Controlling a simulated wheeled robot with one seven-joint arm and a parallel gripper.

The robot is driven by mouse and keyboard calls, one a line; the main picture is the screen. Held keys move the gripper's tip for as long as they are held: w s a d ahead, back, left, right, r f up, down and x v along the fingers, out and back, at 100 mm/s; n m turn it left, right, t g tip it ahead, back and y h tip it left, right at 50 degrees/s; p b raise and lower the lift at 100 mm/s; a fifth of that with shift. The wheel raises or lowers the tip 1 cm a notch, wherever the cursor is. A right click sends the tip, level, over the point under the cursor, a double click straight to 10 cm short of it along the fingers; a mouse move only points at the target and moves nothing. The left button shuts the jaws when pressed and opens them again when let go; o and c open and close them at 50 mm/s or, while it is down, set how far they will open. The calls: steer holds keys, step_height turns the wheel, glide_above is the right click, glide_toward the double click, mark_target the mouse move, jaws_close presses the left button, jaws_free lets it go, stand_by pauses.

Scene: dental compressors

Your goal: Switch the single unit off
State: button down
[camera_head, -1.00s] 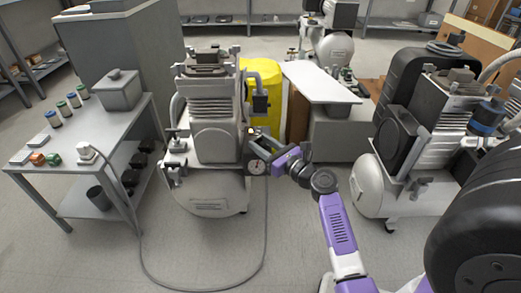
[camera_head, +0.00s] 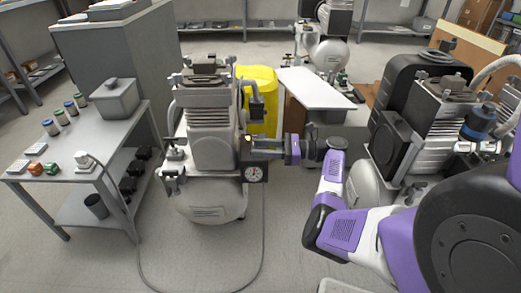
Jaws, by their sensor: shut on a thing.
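The single unit (camera_head: 211,140) is a grey compressor on a pale rounded tank, standing upright in the middle left. A round pressure gauge (camera_head: 253,174) sits low on its right side. A small orange spot (camera_head: 249,138) shows at its right side, just above my fingertips. My gripper (camera_head: 256,147) reaches in from the right, roughly level, with its fingers against the unit's right side above the gauge. It is shut on a small part there, likely the switch. The fingers hide that part, and I cannot tell its position.
A yellow drum (camera_head: 258,98) and a white-topped bench (camera_head: 315,88) stand behind. A larger black-and-grey compressor (camera_head: 440,110) stands right, near my arm.

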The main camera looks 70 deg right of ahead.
steer(key=shift+w+f+n+g+y, duration=0.1)
steer(key=shift+n+g+y, duration=0.35)
steer(key=shift+y, duration=0.45)
steer(key=c, duration=0.9)
jaws_free()
steer(key=shift+p+v, duration=0.75)
steer(key=shift+v, duration=3.2)
steer(key=shift+a, duration=0.1)
